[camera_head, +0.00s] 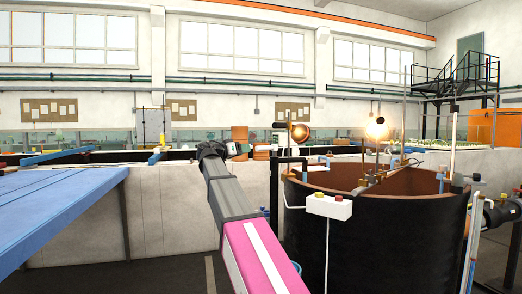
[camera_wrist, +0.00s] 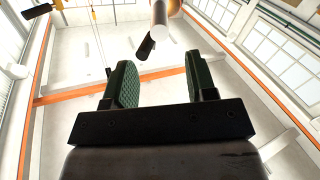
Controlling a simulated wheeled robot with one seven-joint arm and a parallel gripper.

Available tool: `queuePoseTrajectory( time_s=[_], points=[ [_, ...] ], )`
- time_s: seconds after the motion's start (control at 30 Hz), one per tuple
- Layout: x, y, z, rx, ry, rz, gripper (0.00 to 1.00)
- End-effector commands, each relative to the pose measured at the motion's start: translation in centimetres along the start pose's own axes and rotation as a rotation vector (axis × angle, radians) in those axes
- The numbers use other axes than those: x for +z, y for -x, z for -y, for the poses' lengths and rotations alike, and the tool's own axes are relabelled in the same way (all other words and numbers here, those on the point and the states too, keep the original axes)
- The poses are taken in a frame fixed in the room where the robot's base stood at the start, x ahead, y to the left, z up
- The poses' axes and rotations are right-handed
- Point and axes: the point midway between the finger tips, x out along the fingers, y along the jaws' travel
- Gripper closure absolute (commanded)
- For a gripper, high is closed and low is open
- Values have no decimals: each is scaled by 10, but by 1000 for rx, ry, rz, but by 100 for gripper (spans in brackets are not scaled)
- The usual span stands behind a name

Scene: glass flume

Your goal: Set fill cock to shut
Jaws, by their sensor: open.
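My gripper (camera_wrist: 160,85) is open and empty in the wrist view, with two green ribbed finger pads apart and pointing up at the ceiling. Just beyond the fingertips hangs a pale cylinder (camera_wrist: 159,15) with a dark bar (camera_wrist: 146,47) beside it; a clear gap separates them from the pads. I cannot tell whether this is the fill cock, and no label shows. In the head view my arm reaches from the lower middle to a dark end near the wall; the fingers cannot be made out there. No cock can be identified for certain in the head view.
A large dark round tank (camera_head: 380,235) stands at right, with a white button box (camera_head: 328,206) on its side and a copper ball (camera_head: 299,132) above its left edge. A blue table (camera_head: 60,205) fills the left. A long pale wall (camera_head: 170,205) runs behind.

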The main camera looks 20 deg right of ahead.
Motion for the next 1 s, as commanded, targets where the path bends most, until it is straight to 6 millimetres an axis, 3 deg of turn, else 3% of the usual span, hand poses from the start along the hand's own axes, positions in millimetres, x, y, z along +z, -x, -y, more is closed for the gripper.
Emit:
queuePoseTrajectory(
  time_s=[0.17, 0.6, 0.8, 1.0],
  points=[
    [-3, -12, -1, 5, -4, -5, 48],
    [-3, -86, -1, 4, -3, -3, 48],
    [-3, -104, -1, 2, -3, -4, 48],
    [-3, -108, -1, 2, -3, -3, 48]
  ],
)
